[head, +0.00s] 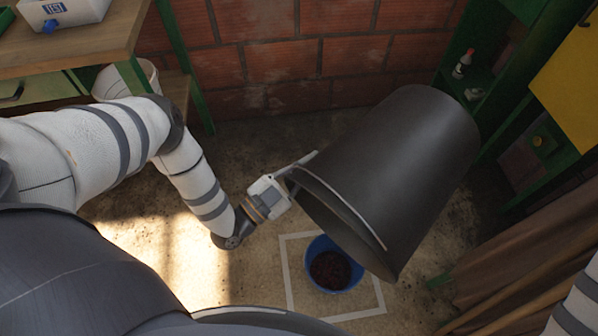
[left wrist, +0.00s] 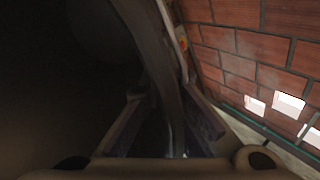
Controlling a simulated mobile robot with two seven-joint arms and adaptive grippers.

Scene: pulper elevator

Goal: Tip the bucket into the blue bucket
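A large dark grey bucket (head: 405,165) is held tilted in the air in the head view, its open mouth facing down and left. My left gripper (head: 296,174) is at the bucket's upper left rim. In the left wrist view the fingers (left wrist: 168,118) lie on both sides of the rim (left wrist: 152,50), closed on it; the dark inside fills the left of that view. The blue bucket (head: 310,250) stands upright on the floor below the dark bucket's mouth, with dark reddish contents. The dark bucket's inside is mostly hidden. My right gripper is out of view.
A white square outline (head: 288,279) on the floor surrounds the blue bucket. A wooden table (head: 85,48) and a white bin (head: 147,72) are at the upper left. A brick wall (head: 270,57) closes the back.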

